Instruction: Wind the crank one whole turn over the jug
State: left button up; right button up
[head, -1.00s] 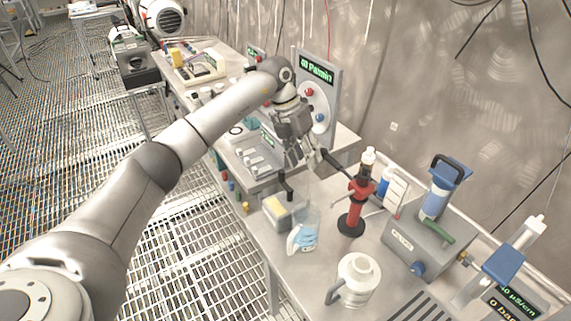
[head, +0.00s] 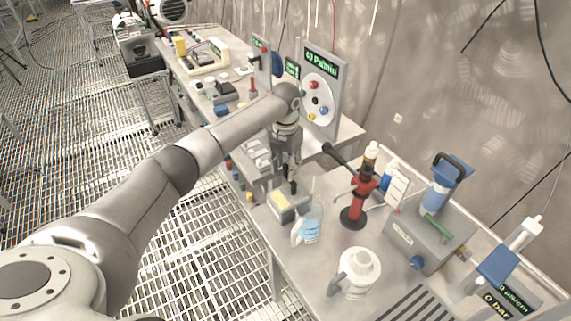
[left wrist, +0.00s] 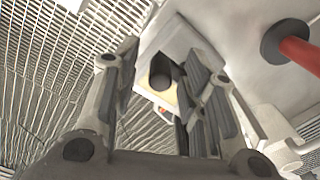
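A pale box with a yellowish top (head: 279,202) stands at the left edge of the bench. A black upright knob (head: 292,187) rises from it, apparently the crank's handle; its arm is not clear. The knob also shows in the left wrist view (left wrist: 161,72). A clear jug with blue liquid (head: 307,229) stands beside the box, nearer to me. My left gripper (head: 291,172) points down just above the knob. In the left wrist view its fingers (left wrist: 162,92) are apart, with the knob showing in the gap beyond them. My right gripper is out of view.
A red stand with a black lever (head: 354,206) is right of the box, its lever reaching toward my left gripper. A white jug (head: 355,271) stands nearer. A grey unit (head: 425,240) fills the right side. A dial panel (head: 319,92) rises behind my gripper.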

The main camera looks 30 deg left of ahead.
pick_arm(q)
jog(key=shift+f, duration=0.2)
grip_shut()
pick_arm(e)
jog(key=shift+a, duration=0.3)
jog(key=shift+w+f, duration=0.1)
